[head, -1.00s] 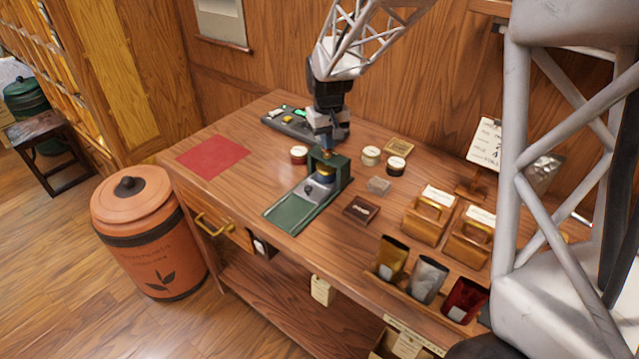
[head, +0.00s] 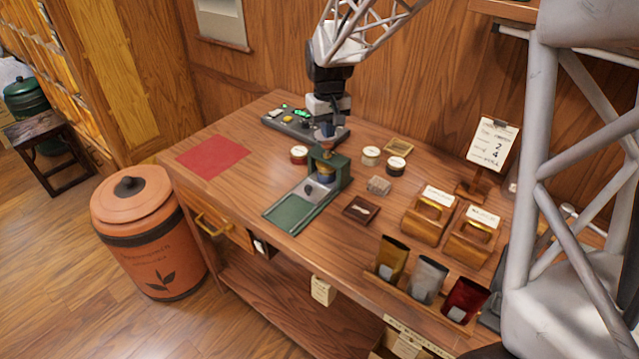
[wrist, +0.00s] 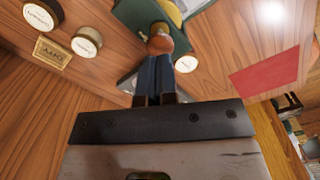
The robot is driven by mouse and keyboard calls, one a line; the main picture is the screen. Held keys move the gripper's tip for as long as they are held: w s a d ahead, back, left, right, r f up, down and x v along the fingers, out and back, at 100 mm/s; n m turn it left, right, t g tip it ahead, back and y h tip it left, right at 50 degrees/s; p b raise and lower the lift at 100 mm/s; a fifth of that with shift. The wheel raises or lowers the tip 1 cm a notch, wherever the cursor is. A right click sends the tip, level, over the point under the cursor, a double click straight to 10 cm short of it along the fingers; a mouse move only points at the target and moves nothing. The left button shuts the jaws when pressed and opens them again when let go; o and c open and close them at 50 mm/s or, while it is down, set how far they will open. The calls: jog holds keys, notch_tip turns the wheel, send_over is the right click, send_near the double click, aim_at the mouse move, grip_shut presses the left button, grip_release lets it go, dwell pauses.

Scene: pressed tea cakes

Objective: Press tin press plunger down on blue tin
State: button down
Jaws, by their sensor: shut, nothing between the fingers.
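My gripper (head: 325,137) is shut and empty, pointing down just above the knob. In the wrist view its fingertips (wrist: 158,60) overlap the knob's edge; I cannot tell whether they touch.
A device with green lights (head: 290,120) lies behind. A red mat (head: 212,156) lies left, with bare wood between.

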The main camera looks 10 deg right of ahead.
jog(key=shift+r, duration=1)
dwell(0.3)
jog(key=shift+s+r, duration=0.15)
jog(key=shift+s, duration=0.05)
jog(key=s+d+r+m+t, duration=0.1)
jog(key=s+d+r, duration=0.15)
jog(key=s, duration=0.65)
jog(key=s+d+r+m, duration=0.15)
jog(key=s+r, duration=0.25)
jog(key=s, duration=0.6)
jog(key=s+d+f+t, duration=0.1)
jog(key=s+d, duration=0.1)
jog(key=s, duration=1.5)
jog(key=shift+s+d+m+t, duration=0.15)
jog(key=shift+d+m+t, duration=0.05)
jog(key=shift+m+t, duration=0.15)
